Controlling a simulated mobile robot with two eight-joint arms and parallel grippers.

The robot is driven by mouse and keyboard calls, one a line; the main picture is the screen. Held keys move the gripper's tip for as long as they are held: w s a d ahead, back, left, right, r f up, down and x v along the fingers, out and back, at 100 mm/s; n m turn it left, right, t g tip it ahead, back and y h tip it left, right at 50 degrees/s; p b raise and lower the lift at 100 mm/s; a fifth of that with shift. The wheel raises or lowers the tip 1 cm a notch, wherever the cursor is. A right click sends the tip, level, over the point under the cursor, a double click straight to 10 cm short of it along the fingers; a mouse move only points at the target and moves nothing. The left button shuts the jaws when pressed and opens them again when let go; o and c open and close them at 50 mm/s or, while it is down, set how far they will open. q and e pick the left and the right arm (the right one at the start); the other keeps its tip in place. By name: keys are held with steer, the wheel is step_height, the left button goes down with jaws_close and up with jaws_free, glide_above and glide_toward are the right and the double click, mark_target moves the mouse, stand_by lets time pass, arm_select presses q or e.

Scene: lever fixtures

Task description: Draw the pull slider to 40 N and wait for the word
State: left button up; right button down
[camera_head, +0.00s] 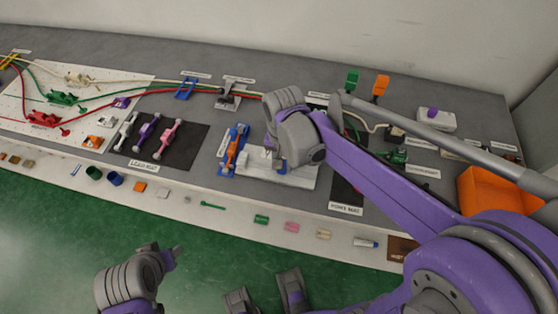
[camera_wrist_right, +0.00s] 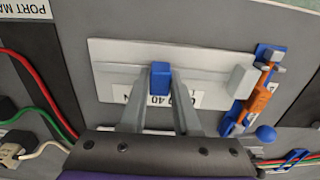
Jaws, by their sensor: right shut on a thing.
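The pull slider is a white plate (camera_wrist_right: 115,55) with a long groove and a blue knob (camera_wrist_right: 160,72) in the right wrist view. My right gripper (camera_wrist_right: 160,85) is shut on the knob, one finger on each side. A label (camera_wrist_right: 158,98) reading "40" is partly covered by the fingers. In the head view the plate (camera_head: 300,182) lies on the bench under my right wrist, which hides the knob and fingertips. My left gripper (camera_head: 173,256) is low in front of the bench, away from the slider; its jaw opening is unclear.
A blue and orange fixture (camera_head: 236,148) stands close left of the plate. A black mat (camera_head: 185,142) with several levers lies further left. An orange bin (camera_head: 500,195) is at the right. Small parts line the bench's front edge.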

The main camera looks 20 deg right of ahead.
steer(key=c, duration=0.6)
jaws_free()
steer(key=shift+c, duration=0.2)
step_height(320, 180, up, 11)
steer(key=p, duration=0.1)
steer(key=shift+f+p, duration=0.1)
steer(key=shift+p, duration=0.2)
steer(key=s+d+f+n+t+p, duration=0.2)
steer(key=s+n+t+p, duration=0.3)
steer(key=s, duration=0.6)
steer(key=shift+f+n+p, duration=0.35)
steer(key=shift+f+n, duration=0.25)
steer(key=shift+n, duration=0.3)
